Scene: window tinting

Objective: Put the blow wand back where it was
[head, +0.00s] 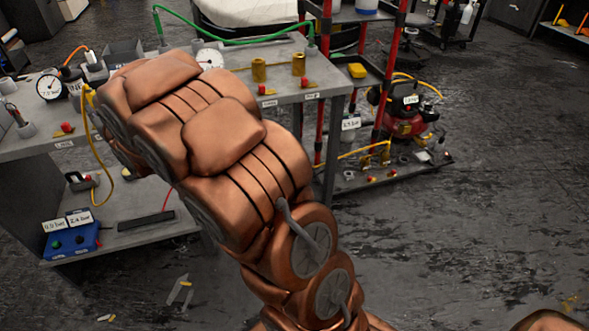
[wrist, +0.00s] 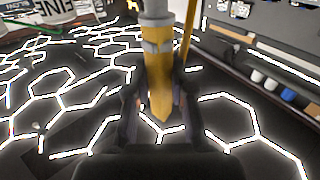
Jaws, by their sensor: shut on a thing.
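In the wrist view my gripper (wrist: 158,112) is shut on the blow wand (wrist: 158,82), with one dark finger on each side of it. The wand has a yellow, tapering body and a grey collar, and its narrow end points toward the bottom of the picture. In the head view my copper-coloured arm reaches over the grey workbench (head: 335,80) and hides the gripper and most of the wand. A yellow hose (head: 107,180) hangs by the bench's left part. I cannot tell which holder the wand came from.
The bench carries a dial gauge (head: 209,57), brass cylinders (head: 259,70) and a green hose (head: 235,41). A blue box (head: 72,242) sits on the lower shelf. A red compressor (head: 405,118) stands on a cart at the right.

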